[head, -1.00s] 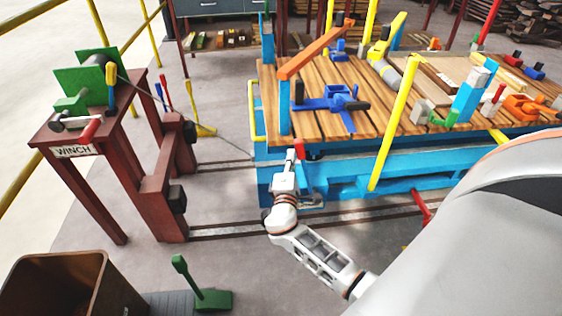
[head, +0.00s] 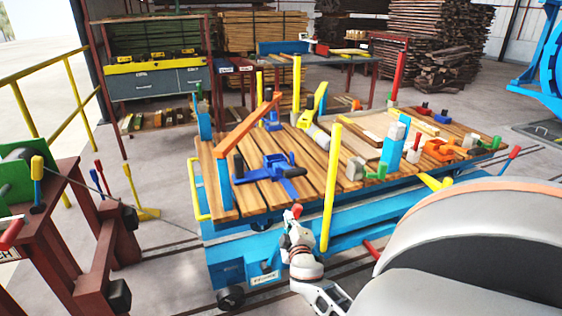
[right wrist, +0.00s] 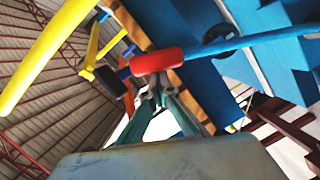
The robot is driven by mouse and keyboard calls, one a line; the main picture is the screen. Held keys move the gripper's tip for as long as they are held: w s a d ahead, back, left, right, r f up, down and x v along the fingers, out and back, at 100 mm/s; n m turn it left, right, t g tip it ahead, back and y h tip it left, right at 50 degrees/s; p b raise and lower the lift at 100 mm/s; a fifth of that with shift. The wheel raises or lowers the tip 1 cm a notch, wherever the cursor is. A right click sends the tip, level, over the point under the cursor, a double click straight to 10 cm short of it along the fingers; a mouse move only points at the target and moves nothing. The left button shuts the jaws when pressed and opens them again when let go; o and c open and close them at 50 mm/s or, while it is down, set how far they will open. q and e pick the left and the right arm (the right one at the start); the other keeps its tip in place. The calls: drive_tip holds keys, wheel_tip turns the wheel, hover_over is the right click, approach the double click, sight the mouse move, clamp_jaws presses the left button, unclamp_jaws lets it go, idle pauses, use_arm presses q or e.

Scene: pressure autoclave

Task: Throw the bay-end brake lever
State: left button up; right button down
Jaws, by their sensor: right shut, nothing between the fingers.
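A lever with a red grip (head: 297,211) stands at the near side of the blue cart (head: 262,245), just left of a yellow post (head: 331,185). In the right wrist view its red grip (right wrist: 157,61) sits on a blue rod (right wrist: 245,40) that runs right toward the cart. My right gripper (head: 296,232) is at the red grip, with its white body below. In the right wrist view its fingers (right wrist: 160,88) are shut and empty, close beneath the grip; whether they touch it I cannot tell. My left gripper is out of view.
The wooden deck (head: 255,190) carries blue, orange and green clamps. A red-handled lever (head: 514,153) stands at the cart's right end. The winch stand (head: 62,232) is at the left.

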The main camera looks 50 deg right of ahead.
drive_tip(key=shift+s+d+f, duration=0.25)
drive_tip(key=shift+s+d, duration=0.1)
drive_tip(key=shift+d, duration=0.05)
drive_tip(key=shift+f, duration=0.1)
drive_tip(key=v, duration=0.7)
drive_tip(key=shift+a+r, duration=0.35)
drive_tip(key=shift+a, duration=0.15)
drive_tip(key=shift+w+a, duration=0.1)
drive_tip(key=shift+w, duration=0.05)
